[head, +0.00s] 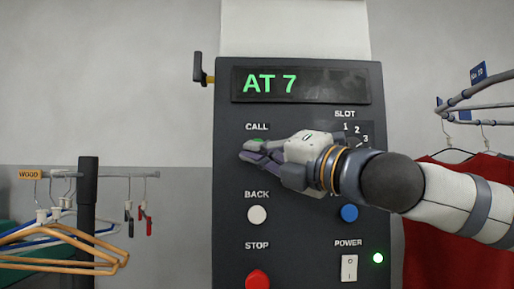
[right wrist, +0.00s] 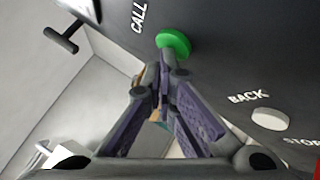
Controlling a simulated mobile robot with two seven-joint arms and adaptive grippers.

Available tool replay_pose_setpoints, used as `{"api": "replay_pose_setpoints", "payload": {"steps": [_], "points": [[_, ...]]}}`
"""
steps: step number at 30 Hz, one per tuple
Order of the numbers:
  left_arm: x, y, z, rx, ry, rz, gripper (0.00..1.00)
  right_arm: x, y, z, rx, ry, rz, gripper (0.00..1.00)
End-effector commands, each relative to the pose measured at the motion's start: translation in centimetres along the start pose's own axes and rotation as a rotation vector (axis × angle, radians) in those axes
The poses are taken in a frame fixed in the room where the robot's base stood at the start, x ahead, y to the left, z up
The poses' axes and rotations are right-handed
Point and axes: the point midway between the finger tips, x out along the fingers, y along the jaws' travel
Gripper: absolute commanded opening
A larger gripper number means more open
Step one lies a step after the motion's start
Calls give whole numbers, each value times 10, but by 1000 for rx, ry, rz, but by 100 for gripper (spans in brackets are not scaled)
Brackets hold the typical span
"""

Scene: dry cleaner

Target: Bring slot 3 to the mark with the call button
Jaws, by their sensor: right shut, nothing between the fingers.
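The dark control panel (head: 300,232) fills the middle of the head view, and its display (head: 300,85) reads "AT 7" in green. The green call button (head: 258,140) sits under the CALL label, partly covered by my right gripper (head: 247,152). The right gripper is shut and empty. In the right wrist view, its fingertips (right wrist: 168,66) are at the lower edge of the green call button (right wrist: 174,42); I cannot tell whether they touch it. My left gripper is not in view.
The white BACK button (head: 257,215), red STOP button (head: 257,279), blue button (head: 349,213) and POWER switch (head: 349,268) are close below. A green lamp (head: 378,258) is lit. A hanger rail (head: 120,176) stands left; a red garment (head: 450,235) hangs right.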

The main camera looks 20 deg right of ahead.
Motion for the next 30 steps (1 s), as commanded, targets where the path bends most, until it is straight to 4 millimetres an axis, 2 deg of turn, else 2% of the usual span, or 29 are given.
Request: {"api": "replay_pose_setpoints", "payload": {"steps": [16, 30], "points": [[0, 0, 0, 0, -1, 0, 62, 2, -2, 2, 0, -1, -1, 0], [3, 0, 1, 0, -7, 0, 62, -10, 7, -7, 0, 0, 0, 0]]}}
